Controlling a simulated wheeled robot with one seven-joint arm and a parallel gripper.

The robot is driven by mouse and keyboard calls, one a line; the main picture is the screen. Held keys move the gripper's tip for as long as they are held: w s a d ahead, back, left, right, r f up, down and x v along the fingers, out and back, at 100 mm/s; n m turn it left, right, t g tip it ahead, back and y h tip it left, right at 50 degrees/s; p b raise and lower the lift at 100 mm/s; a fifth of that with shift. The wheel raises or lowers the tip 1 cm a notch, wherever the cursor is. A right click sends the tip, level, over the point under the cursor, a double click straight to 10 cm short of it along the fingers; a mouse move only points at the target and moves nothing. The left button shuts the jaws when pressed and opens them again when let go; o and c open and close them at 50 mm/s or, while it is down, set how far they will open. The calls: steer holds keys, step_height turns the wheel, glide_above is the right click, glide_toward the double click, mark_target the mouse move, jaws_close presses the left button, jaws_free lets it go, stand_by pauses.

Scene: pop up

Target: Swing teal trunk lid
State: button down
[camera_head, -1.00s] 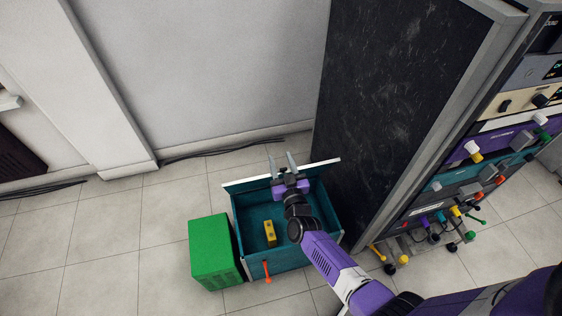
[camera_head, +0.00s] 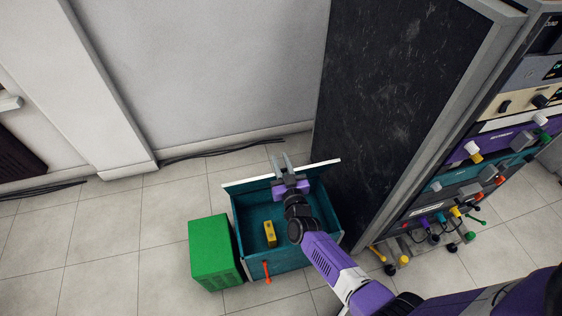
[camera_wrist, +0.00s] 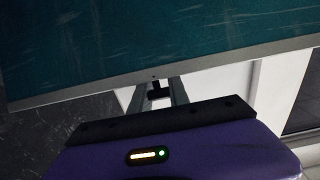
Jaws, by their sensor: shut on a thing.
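The teal trunk (camera_head: 252,228) stands open on the floor. Its lid (camera_head: 242,183) is raised at the back, with the pale edge facing up. A yellow block (camera_head: 270,233) lies inside, and an orange part (camera_head: 266,268) sticks out at the front. My gripper (camera_head: 281,161) is at the lid's top edge, its fingers reaching past it. In the wrist view the teal lid face (camera_wrist: 150,38) fills the top, and my gripper (camera_wrist: 157,88) is shut at its grey edge on a small dark piece. The fingertips are partly hidden behind the lid.
A green box (camera_head: 213,252) stands close to the trunk's left side. A tall dark cabinet (camera_head: 390,110) stands close on the right, with a panel of coloured knobs (camera_head: 470,190) beyond it.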

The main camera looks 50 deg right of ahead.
steer(key=shift+r, duration=0.1)
stand_by(0.8)
steer(key=shift+w+d+r+p, duration=0.2)
steer(key=shift+w+r+p, duration=0.05)
steer(key=shift+p, duration=0.3)
steer(key=w+d+g+y+p, duration=0.1)
steer(key=w+d+g+p, duration=0.1)
steer(key=w+d, duration=0.5)
steer(key=w, duration=0.3)
steer(key=shift+w+y, duration=0.3)
steer(key=shift+d+f+g, duration=0.1)
steer(key=shift+f+g, duration=0.1)
steer(key=shift+g, duration=0.1)
steer(key=c, duration=1.5)
jaws_free()
steer(key=shift+o, duration=1.3)
steer(key=shift+r, duration=0.1)
